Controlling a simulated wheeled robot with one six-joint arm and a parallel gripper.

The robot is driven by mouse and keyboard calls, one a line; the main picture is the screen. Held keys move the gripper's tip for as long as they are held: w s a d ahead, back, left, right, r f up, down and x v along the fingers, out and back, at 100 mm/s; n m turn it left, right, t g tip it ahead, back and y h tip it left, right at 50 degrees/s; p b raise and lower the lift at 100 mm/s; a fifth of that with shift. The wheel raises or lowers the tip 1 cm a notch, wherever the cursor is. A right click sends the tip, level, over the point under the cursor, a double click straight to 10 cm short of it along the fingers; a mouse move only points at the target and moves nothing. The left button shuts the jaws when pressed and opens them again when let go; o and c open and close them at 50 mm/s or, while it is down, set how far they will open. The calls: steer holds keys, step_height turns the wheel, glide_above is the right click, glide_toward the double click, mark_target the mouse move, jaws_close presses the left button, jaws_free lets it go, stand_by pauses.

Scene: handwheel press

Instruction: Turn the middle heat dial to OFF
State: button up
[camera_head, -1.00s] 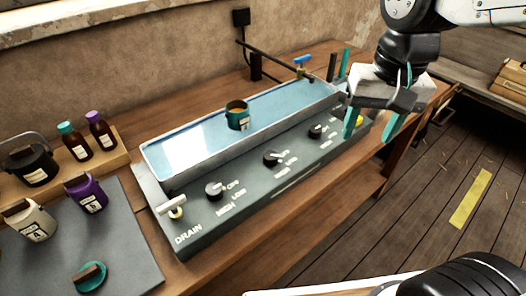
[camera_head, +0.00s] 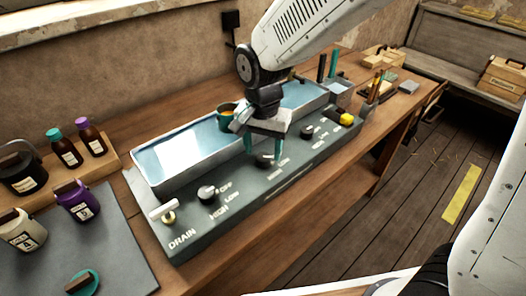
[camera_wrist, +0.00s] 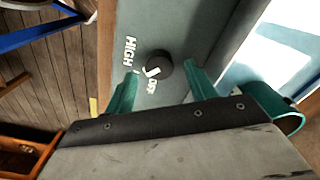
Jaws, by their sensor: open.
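The middle heat dial is a round black knob (camera_head: 267,160) on the sloped grey panel, partly hidden by my gripper in the head view. In the wrist view the dial (camera_wrist: 160,63) shows a white mark on its lower left side, near the OFF lettering. HIGH stands farther up and left; any LOW label is not readable there. My gripper (camera_head: 264,150) is open over the middle dial, its teal fingers apart. In the wrist view the fingertips (camera_wrist: 161,70) appear on either side of the dial; I cannot tell whether they touch it.
The left dial (camera_head: 207,194) and right dial (camera_head: 307,131) flank it. A water trough (camera_head: 180,154) lies behind the panel, with a teal cup (camera_head: 226,112) beside my gripper. A drain handle (camera_head: 163,210) is at the left and a yellow part (camera_head: 347,119) at the right end.

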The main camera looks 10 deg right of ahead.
steer(key=shift+f, duration=0.95)
steer(key=c, duration=1)
steer(key=shift+o, duration=0.2)
steer(key=shift+n, duration=0.3)
steer(key=n, duration=0.4)
steer(key=shift+n, duration=2.2)
